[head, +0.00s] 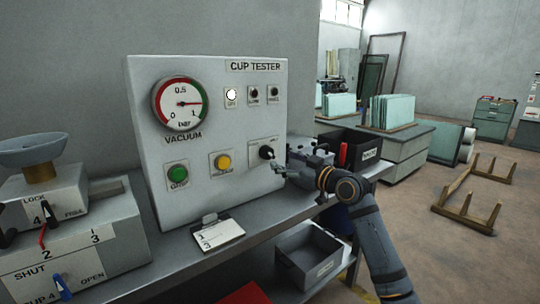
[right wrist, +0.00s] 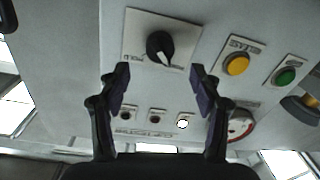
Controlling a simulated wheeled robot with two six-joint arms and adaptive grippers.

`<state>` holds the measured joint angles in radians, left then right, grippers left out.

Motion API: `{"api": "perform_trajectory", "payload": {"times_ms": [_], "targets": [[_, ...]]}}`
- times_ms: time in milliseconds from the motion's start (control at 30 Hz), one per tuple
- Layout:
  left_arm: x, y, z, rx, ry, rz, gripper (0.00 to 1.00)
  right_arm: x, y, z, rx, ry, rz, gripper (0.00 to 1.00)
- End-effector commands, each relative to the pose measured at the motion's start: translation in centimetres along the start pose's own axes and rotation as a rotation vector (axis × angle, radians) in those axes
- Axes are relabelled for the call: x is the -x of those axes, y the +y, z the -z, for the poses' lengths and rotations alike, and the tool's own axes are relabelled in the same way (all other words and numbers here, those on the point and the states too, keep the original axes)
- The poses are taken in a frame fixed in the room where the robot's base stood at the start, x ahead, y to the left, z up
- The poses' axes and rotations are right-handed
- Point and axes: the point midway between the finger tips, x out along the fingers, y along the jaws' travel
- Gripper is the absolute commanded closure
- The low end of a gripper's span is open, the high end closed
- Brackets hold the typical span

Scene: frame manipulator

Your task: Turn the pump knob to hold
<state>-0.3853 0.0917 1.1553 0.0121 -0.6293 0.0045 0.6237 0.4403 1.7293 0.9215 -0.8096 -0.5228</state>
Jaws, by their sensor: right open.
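The pump knob (head: 267,152) is black with a white pointer line and sits on a small labelled plate at the lower right of the grey CUP TESTER panel (head: 210,120). In the right wrist view the knob (right wrist: 160,46) is just beyond and between the fingertips, and its white line points down and slightly right there. My left gripper is not in view.
A vacuum gauge (head: 180,103), a green button (head: 177,174) and a yellow button (head: 222,162) share the panel. One small lamp (head: 231,98) is lit white. A clipped card (head: 217,233) lies below.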

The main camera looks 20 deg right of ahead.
Motion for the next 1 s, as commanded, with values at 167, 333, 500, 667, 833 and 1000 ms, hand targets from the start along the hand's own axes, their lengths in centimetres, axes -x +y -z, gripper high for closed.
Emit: {"api": "perform_trajectory", "payload": {"times_ms": [167,333,500,667,833,1000], "targets": [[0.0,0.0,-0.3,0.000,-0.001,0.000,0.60,-4.0,0.0,0.1,-0.005,0.002,0.000,0.35],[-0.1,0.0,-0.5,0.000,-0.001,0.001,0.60,-6.5,0.0,0.0,-0.003,-0.001,0.000,0.35],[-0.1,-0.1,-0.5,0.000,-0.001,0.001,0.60,-7.3,0.0,-0.1,0.000,-0.001,-0.001,0.35],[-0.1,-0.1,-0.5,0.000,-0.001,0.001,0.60,-7.3,0.0,-0.1,0.001,-0.002,-0.001,0.35],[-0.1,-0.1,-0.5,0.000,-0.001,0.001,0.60,-7.3,0.0,-0.1,0.001,-0.002,-0.001,0.52],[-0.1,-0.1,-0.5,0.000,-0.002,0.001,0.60,-7.3,0.1,-0.1,0.001,-0.002,-0.001,0.75]]}}
